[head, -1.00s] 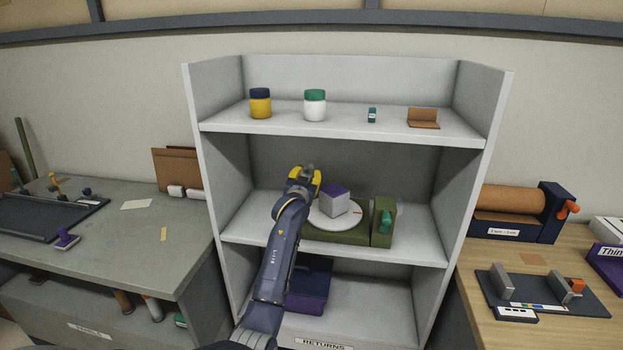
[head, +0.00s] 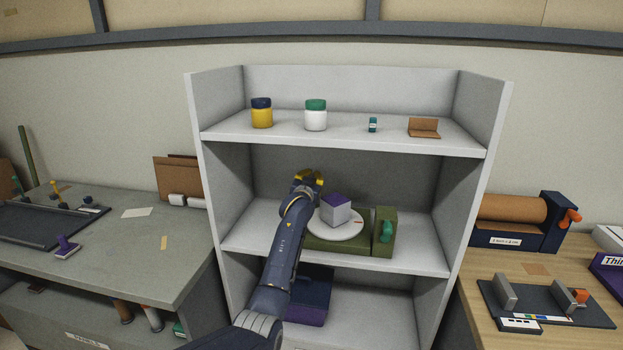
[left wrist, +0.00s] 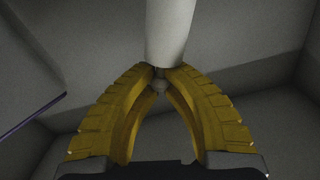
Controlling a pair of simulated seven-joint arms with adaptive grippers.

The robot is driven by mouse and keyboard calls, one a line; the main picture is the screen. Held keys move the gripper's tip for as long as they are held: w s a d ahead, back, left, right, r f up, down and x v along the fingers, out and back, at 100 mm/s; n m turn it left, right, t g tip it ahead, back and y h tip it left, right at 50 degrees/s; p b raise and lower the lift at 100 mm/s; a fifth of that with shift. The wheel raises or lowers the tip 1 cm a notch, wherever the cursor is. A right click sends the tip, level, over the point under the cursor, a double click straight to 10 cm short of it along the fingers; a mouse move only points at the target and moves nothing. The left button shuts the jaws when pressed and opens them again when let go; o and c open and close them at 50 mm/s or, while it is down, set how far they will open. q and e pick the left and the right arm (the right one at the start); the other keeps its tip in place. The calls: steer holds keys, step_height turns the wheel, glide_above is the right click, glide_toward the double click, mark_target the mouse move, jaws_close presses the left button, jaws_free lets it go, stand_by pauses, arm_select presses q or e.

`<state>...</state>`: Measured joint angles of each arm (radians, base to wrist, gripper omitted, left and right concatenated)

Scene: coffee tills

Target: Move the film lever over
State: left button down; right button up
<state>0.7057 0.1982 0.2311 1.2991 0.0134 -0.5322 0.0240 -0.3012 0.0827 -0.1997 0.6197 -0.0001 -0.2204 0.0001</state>
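The wrapping device stands on the middle shelf, with an olive base (head: 340,243), a round pale turntable (head: 326,232) and a green knob (head: 386,231) on its right block. A grey box with a purple top (head: 336,210) sits on the turntable. My left gripper (head: 310,177) is at the left rear of the turntable. In the left wrist view, its yellow fingertips (left wrist: 160,71) come together at the end of a white cylinder (left wrist: 170,30) with a small grey stem (left wrist: 159,85), seemingly the film lever. The head view hides this part behind my gripper. My right gripper is not in view.
The shelf unit's side walls and upper shelf (head: 345,138) enclose the device. Jars (head: 316,115) and small items stand on the upper shelf. A dark blue and purple box (head: 310,295) lies on the lower shelf. The middle shelf's right end is clear.

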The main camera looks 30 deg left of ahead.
arm_select(q)
steer(key=shift+s+a+r, duration=0.2)
steer(key=shift+s+a, duration=0.05)
steer(key=shift+a, duration=0.4)
steer(key=shift+s+a+r, duration=0.15)
steer(key=shift+s+a, duration=0.15)
steer(key=shift+a, duration=0.4)
steer(key=shift+s+a+r, duration=0.2)
steer(key=shift+s+a, duration=0.05)
steer(key=shift+a, duration=0.4)
steer(key=shift+s+a+r, duration=0.1)
steer(key=shift+s+a, duration=0.1)
steer(key=shift+a, duration=0.3)
steer(key=shift+s+a, duration=0.15)
steer(key=shift+a, duration=0.3)
